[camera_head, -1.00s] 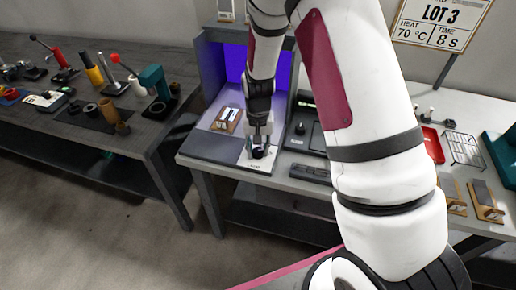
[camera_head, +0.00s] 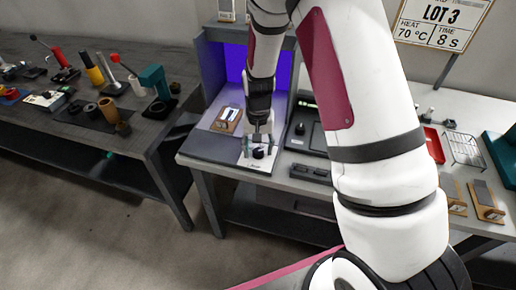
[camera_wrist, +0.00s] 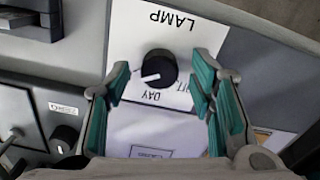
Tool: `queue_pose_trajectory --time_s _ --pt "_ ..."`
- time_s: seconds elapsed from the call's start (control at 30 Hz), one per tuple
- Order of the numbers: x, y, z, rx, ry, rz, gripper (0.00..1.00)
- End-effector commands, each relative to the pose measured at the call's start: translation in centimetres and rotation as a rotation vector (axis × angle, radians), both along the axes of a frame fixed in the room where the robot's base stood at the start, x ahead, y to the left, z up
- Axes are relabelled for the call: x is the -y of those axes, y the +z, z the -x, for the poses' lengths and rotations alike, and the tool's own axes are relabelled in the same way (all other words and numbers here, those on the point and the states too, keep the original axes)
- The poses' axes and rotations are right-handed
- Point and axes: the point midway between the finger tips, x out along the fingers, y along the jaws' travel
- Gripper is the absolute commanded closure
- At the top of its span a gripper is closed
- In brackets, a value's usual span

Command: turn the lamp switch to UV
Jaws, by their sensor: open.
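The lamp switch is a round black knob (camera_wrist: 158,67) on a white plate (camera_wrist: 205,32) marked LAMP, which reads upside down in the wrist view. A white mark on the knob points down and left, on the DAY side. DAY is printed below the knob; the other label, to the right, is partly hidden by a finger. In the head view the knob (camera_head: 258,153) sits at the front of the lit booth. My gripper (camera_wrist: 160,78) is open and empty, its teal-padded fingers on either side of the knob. Contact cannot be told; it also shows in the head view (camera_head: 258,148).
The booth (camera_head: 212,75) has grey walls and a violet-lit back. A wooden-framed piece (camera_head: 226,119) lies inside it, left of my gripper. A black device (camera_head: 308,128) stands close on the right. A second bench (camera_head: 60,120) with tools is at the left.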

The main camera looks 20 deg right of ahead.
Motion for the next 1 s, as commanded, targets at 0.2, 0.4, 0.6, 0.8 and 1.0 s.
queue_pose_trajectory --time_s 0.2,0.4,0.6,0.8,1.0 --pt "0.0 3.8 -0.2 0.006 0.002 0.000 0.50" --pt "-0.1 7.8 -0.1 0.006 0.000 -0.001 0.50" --pt "-0.1 10.5 -0.1 0.002 0.001 0.000 0.50" --pt "0.0 11.5 0.0 0.001 0.000 0.000 0.50" --pt "0.0 11.5 0.0 0.000 0.000 0.000 0.50"
